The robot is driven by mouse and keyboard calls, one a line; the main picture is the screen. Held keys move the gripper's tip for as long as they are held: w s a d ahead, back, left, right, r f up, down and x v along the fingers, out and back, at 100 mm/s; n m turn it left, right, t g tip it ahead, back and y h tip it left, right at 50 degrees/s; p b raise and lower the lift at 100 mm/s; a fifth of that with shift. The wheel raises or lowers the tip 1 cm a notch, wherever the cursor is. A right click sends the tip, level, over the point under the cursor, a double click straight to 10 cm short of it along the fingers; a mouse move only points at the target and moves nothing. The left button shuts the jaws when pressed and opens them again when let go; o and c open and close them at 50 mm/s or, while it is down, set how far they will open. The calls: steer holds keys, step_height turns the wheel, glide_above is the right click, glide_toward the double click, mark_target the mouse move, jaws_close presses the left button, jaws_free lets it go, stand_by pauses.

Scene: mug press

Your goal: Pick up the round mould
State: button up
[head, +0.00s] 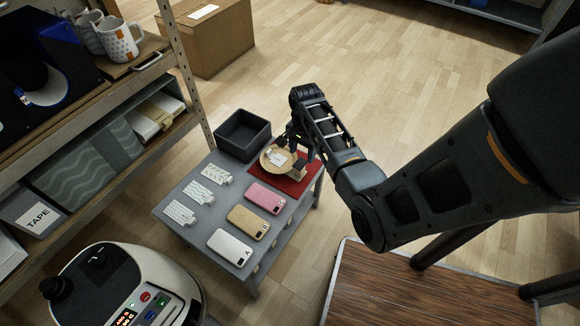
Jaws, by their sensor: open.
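A round, tan, disc-like mould (268,163) lies at the far end of a low grey table, at the edge of a red mat (290,187). A small pale piece with dark marks shows on its face. My gripper (295,149) is open just above its right side, with the fingers pointing down. The fingers are small and dark here, and I cannot tell whether they touch the mould. A small brownish part shows beside the right finger; I cannot tell what it belongs to. The gripper and arm hide part of the mat.
A dark open bin (243,135) stands just left of the mould. Phone cases, including a pink one (265,198), and several white patterned pieces lie on the grey table (190,238). A shelf with mugs (119,41) stands left; a white machine (125,285) is at lower left.

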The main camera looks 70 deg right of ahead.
mark_target(300, 164)
steer(key=shift+s+d+f, duration=0.1)
steer(key=shift+d+f, duration=0.1)
steer(key=shift+f, duration=0.05)
steer(key=shift+f+b, duration=0.35)
steer(key=shift+f, duration=0.5)
steer(key=shift+w+f+b, duration=0.2)
steer(key=shift+f+b, duration=0.3)
steer(key=shift+f, duration=0.9)
steer(key=shift+w+f+b, duration=0.2)
steer(key=shift+f+b, duration=0.3)
steer(key=shift+f, duration=0.85)
steer(key=shift+a, duration=0.1)
jaws_close()
